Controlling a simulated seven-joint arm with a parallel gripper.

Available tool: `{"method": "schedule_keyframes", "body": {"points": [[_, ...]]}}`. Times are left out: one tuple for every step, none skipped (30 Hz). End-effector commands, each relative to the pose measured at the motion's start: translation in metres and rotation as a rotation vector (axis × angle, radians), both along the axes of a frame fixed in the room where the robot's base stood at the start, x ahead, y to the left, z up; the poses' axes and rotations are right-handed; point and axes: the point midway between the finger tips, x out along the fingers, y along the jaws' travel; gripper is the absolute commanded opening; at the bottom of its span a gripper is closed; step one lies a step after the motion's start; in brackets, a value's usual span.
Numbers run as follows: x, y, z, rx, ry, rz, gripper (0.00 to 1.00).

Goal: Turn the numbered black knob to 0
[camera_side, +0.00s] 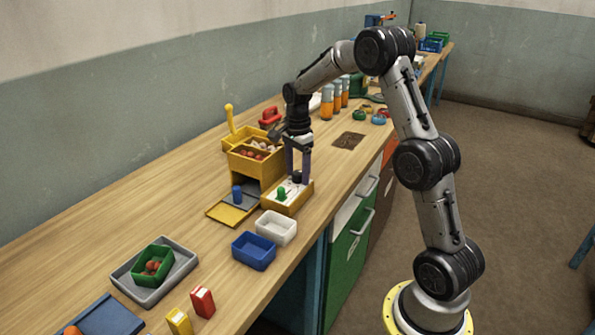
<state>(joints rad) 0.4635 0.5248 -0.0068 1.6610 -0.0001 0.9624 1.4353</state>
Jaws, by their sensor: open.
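A small yellow box (293,205) with a white top panel stands near the front edge of the bench. A dark knob (296,177) shows at the far end of that panel, partly hidden by my fingers. Its numbers and pointer are too small to read. A green knob (281,195) sits nearer on the same panel. My gripper (298,179) points straight down over the far end of the panel. Its two fingers are apart, one on each side of the dark knob. I cannot tell whether they touch it.
A yellow bin (270,171) with things in its top stands close behind the box. A grey and yellow tray (230,213) with a blue knob is to the left. White (276,228) and blue (253,251) bins lie in front. Bare bench shows at left.

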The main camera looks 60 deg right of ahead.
Motion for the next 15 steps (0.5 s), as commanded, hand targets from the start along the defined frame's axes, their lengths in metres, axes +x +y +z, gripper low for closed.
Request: {"method": "schedule_keyframes", "body": {"points": [[-0.0001,0.0,-0.0004,0.0,0.0,0.0,0.69],[-0.0001,0.0,-0.0004,0.0,0.0,0.0,0.69],[-0.0001,0.0,-0.0003,0.0,0.0,0.0,0.69],[-0.0001,0.0,-0.0003,0.0,0.0,0.0,0.69],[-0.0001,0.0,-0.0002,0.0,0.0,0.0,0.69],[0.0,0.0,-0.0002,0.0,0.0,0.0,0.67],[0.0,0.0,-0.0001,0.0,0.0,0.0,0.62],[0.0,0.0,-0.0001,0.0,0.0,0.0,0.57],[0.0,0.0,0.0,0.0,0.0,0.0,0.49],[0.0,0.0,0.0,0.0,0.0,0.0,0.44],[0.0,0.0,0.0001,0.0,0.0,0.0,0.39],[0.0,0.0,0.0001,0.0,0.0,0.0,0.31],[0.0,0.0,0.0001,0.0,0.0,0.0,0.26],[0.0,0.0,0.0002,0.0,0.0,0.0,0.21],[0.0,0.0,0.0002,0.0,0.0,0.0,0.13]]}}
